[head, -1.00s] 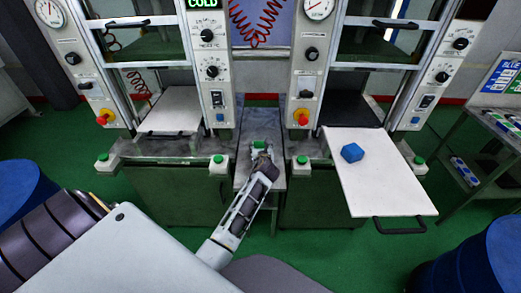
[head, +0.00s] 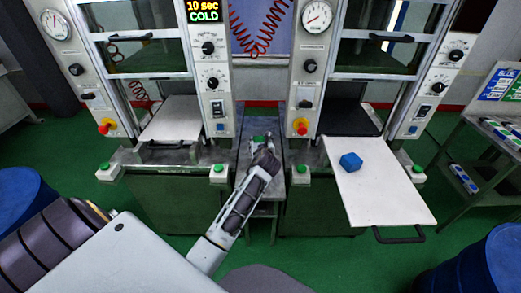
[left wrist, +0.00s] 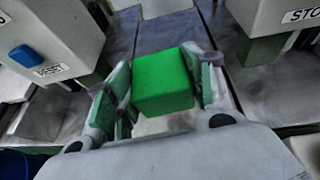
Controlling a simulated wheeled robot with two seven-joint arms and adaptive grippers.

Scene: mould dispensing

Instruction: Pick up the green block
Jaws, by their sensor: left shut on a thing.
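The green block (left wrist: 162,82) sits between the two fingers of my left gripper (left wrist: 162,88) in the left wrist view, with the pads against its sides. I cannot tell whether the block touches the table. My right gripper is not in view.
A blue block (head: 350,161) lies on the white pulled-out tray (head: 385,195) at the right machine. A second white tray (head: 172,120) is at the left machine. Green-button boxes (head: 219,172) flank the narrow table (head: 285,150). Blue drums (head: 490,265) stand at the sides.

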